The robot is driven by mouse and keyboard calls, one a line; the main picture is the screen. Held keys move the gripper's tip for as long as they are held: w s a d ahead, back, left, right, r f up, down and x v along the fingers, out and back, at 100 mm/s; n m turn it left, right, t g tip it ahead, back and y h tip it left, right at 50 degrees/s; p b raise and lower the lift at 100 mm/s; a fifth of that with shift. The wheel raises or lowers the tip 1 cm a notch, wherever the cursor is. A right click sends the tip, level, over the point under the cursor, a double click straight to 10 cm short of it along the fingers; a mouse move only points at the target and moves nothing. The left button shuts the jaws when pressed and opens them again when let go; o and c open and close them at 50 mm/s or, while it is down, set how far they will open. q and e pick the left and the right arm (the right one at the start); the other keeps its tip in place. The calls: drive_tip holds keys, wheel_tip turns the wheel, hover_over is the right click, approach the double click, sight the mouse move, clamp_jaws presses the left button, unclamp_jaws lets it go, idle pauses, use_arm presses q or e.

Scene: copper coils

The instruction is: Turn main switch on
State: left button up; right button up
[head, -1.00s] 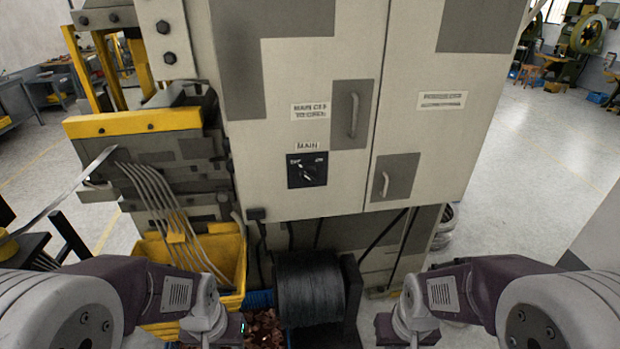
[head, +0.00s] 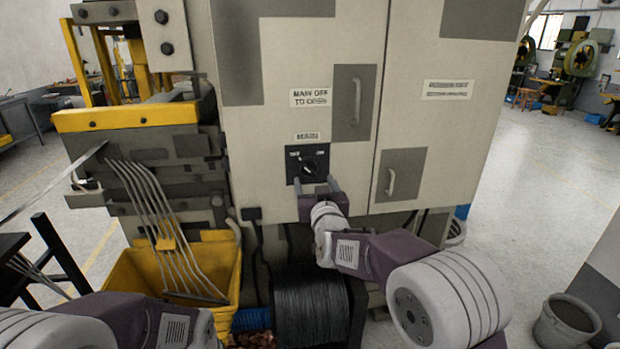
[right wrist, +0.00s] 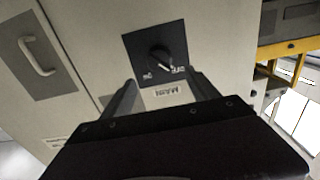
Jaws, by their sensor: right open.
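The main switch (head: 308,163) is a black square plate with a dark knob, low on the cabinet's left door. Two pale labels sit at its top corners. In the right wrist view, which is upside down, the knob (right wrist: 159,58) has a pale mark slanting toward the right-hand label, the left one in the head view. My right gripper (head: 317,183) is open in front of the plate's lower edge; its fingers also show in the right wrist view (right wrist: 165,82), spread to either side, with nothing between them. My left arm is at the bottom left; its gripper is out of view.
The cabinet (head: 260,125) has door handles (head: 356,100) and (head: 390,181). Left stands a machine with a yellow bar (head: 125,117) and a yellow bin (head: 125,273). A black wire spool (head: 310,305) sits below. A grey bucket (head: 567,322) stands on open floor at right.

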sight(312, 172)
drive_tip(key=w, duration=0.2)
drive_tip(key=w+p, duration=0.1)
drive_tip(key=w, duration=0.2)
drive_tip(key=w+a+p, duration=0.1)
drive_tip(key=w, duration=0.2)
drive_tip(key=shift+a, duration=0.1)
drive_tip(key=shift+w+f+p, duration=0.1)
drive_tip(key=shift+w+p, duration=0.25)
drive_tip(key=shift+w, duration=0.2)
drive_tip(key=shift+a, duration=0.1)
drive_tip(key=c, duration=1.3)
drive_tip(key=shift+f+m+b, duration=0.15)
drive_tip(key=shift+m+b, duration=0.8)
drive_tip(key=shift+f+m+b, duration=0.1)
drive_tip(key=shift+m+b, duration=0.85)
drive_tip(key=shift+c, duration=0.2)
drive_tip(key=m+b, duration=0.3)
drive_tip(key=m, duration=0.1)
drive_tip(key=shift+d, duration=0.2)
drive_tip(key=m+b, duration=0.2)
drive_tip(key=m, duration=0.3)
drive_tip(key=shift+d+b, duration=0.1)
drive_tip(key=shift+b, duration=0.3)
drive_tip(key=m+b, duration=0.1)
drive_tip(key=m, duration=0.4)
drive_tip(key=shift+b, duration=0.4)
